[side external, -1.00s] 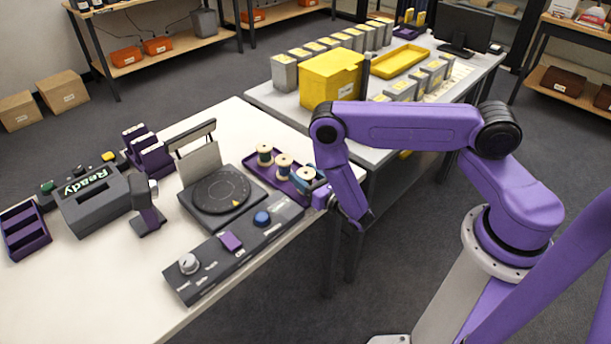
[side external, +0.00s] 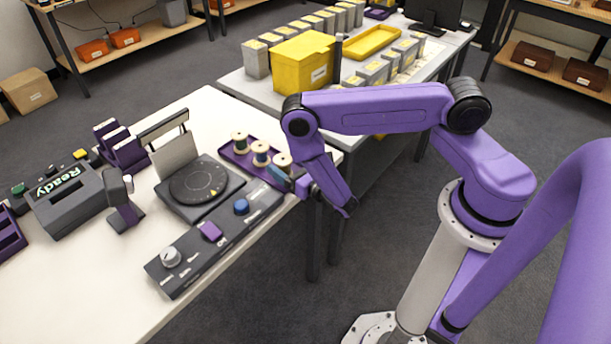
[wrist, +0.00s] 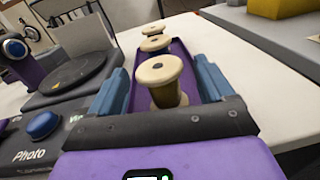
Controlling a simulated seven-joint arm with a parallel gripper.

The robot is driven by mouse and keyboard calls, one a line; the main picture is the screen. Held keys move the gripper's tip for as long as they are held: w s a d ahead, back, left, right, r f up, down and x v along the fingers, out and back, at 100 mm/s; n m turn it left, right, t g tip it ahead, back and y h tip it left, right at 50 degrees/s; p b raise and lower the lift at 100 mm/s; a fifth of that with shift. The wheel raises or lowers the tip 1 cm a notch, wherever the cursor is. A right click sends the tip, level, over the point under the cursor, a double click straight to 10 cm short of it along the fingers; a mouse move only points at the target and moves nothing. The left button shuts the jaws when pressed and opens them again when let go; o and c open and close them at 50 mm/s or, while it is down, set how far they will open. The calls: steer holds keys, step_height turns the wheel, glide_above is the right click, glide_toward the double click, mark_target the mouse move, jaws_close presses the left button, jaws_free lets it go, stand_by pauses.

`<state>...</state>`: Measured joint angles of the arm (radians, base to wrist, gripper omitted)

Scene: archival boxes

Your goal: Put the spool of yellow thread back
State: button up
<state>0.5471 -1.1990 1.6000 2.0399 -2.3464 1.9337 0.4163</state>
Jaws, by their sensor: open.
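A purple tray (side external: 232,156) on the white table holds a row of three pale-ended spools. In the wrist view, the nearest spool (wrist: 162,72) stands upright, with thread that looks dark yellow in the shade. Behind it stand the middle spool (wrist: 155,44), with dark bluish thread, and the far spool (wrist: 153,28), whose thread colour is unclear. My gripper (wrist: 159,66) is open, its blue fingers spread left and right of the nearest spool with visible gaps. In the side view, my gripper (side external: 288,179) is at the tray's near right end, by the nearest spool (side external: 283,161).
A dark turntable device (side external: 200,187) stands left of the tray. A control panel (side external: 215,238) with a blue knob lies along the front edge. A grey "Ready" box (side external: 70,200) is farther left. A yellow box (side external: 303,71) stands on the grey table behind.

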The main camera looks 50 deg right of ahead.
steer(key=s, duration=0.9)
steer(key=s+d+r+m+g+h, duration=0.2)
steer(key=s+r+m+g+h, duration=0.1)
steer(key=r+m+g+h, duration=0.4)
steer(key=s+d+r+m+g+h, duration=0.1)
steer(key=s+r+m+g+h, duration=0.1)
steer(key=r+m+h, duration=0.55)
steer(key=s+a+r+m+g+y, duration=0.2)
steer(key=s+r+m+g+y, duration=0.1)
steer(key=s+y, duration=0.4)
steer(key=s+a+r+m+g+y, duration=0.3)
steer(key=s+r+m+g+y, duration=0.1)
steer(key=s+y, duration=0.4)
steer(key=shift+s+a+r+g+y, duration=0.3)
steer(key=shift+r+g+y, duration=0.25)
steer(key=shift+r+g, duration=0.45)
